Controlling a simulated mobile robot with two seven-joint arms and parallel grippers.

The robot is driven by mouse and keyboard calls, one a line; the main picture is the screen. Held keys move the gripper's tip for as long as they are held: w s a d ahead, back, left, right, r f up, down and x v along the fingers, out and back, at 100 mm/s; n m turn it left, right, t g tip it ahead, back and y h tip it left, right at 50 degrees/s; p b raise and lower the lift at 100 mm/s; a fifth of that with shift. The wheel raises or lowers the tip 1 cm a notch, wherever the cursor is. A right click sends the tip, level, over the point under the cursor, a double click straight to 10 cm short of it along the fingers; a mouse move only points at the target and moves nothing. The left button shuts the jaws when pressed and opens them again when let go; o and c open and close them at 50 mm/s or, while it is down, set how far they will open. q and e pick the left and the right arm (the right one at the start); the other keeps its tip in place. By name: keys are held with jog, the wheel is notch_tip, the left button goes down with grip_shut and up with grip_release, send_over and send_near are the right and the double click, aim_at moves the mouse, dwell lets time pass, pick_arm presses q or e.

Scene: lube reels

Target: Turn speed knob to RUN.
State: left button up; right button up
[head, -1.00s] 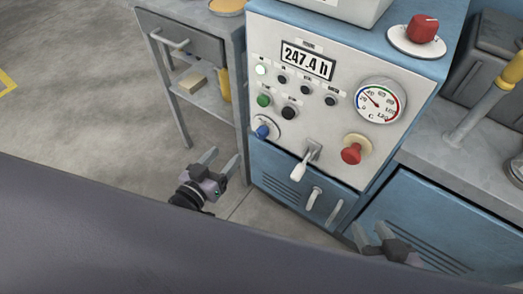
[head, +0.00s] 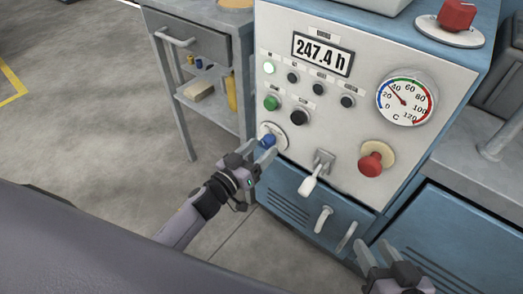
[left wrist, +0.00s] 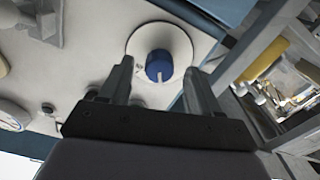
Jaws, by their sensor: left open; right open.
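The speed knob (head: 268,141) is a blue knob on a round pale dial plate, low on the left side of the control panel's front. In the left wrist view the blue knob (left wrist: 159,66) has a light pointer line, and its white plate shows around it; the plate's markings are too small to read. My left gripper (head: 262,158) is open just in front of the knob. In the wrist view its fingers (left wrist: 158,80) point toward the knob and do not visibly touch it. My right gripper (head: 377,255) is open and empty before the lower blue cabinet.
The panel also holds a white lever (head: 313,180), a red mushroom button (head: 371,164), a green button (head: 271,103) and a round gauge (head: 406,100). A grey side cart (head: 190,60) stands at left. A red knob (head: 456,15) sits on top.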

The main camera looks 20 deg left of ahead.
pick_arm(q)
jog(key=shift+w+d, duration=0.25)
jog(key=shift+w, duration=0.3)
jog(key=c, duration=1.1)
jog(key=shift+o, duration=0.2)
